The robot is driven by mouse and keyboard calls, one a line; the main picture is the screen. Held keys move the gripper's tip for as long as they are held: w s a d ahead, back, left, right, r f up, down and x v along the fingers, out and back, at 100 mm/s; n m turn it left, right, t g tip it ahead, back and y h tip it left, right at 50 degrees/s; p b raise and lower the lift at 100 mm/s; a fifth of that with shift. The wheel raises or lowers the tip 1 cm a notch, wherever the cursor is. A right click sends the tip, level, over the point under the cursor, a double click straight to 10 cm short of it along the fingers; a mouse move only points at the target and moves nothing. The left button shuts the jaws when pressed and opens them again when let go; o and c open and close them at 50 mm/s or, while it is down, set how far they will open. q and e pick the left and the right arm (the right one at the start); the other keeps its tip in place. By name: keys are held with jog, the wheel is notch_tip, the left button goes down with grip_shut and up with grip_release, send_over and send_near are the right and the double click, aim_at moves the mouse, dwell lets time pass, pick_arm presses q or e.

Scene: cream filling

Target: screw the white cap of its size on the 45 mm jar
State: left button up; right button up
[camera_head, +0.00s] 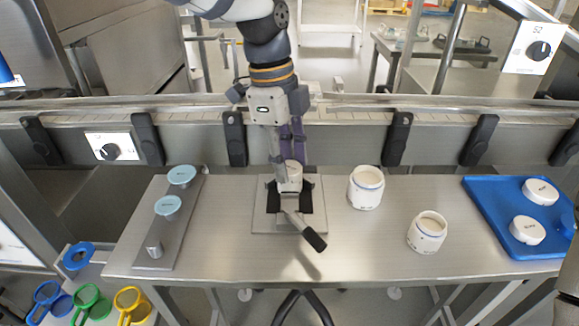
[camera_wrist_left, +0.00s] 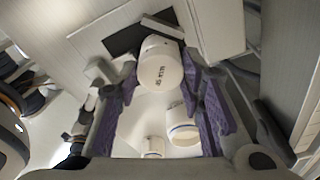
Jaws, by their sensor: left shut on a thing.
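My left gripper (camera_head: 287,165) reaches down at the middle of the table. In the left wrist view its purple-padded fingers (camera_wrist_left: 163,95) are shut around a white cap (camera_wrist_left: 158,68) with dark lettering on its top that seems to include 45. The cap is over the steel clamping fixture (camera_head: 262,218), between its black jaws. White shows between the jaws in the head view, but cap and jar blend together there. The 45 mm jar below is mostly hidden, and I cannot tell how far the cap sits on it. My right gripper is not in view.
Two open white jars (camera_head: 366,188) (camera_head: 427,232) stand to the right. A blue tray (camera_head: 490,214) holds two white caps (camera_head: 540,191) (camera_head: 527,230). A steel plate with two light-blue discs (camera_head: 181,176) (camera_head: 168,207) lies left. The fixture's black-handled lever (camera_head: 314,238) points toward the front.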

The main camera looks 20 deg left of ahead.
pick_arm(q)
jog(key=m, duration=0.3)
jog(key=shift+w+f+m+g+b, duration=0.1)
jog(key=shift+f+m+g+b, duration=0.2)
jog(key=shift+m+b, duration=0.1)
jog(key=shift+r+m, duration=0.15)
jog(key=shift+m, duration=0.65)
jog(key=shift+r, duration=0.1)
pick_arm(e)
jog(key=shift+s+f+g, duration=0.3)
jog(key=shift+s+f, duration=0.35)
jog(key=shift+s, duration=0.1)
pick_arm(q)
jog(key=shift+d+m, duration=0.1)
jog(key=shift+m, duration=0.2)
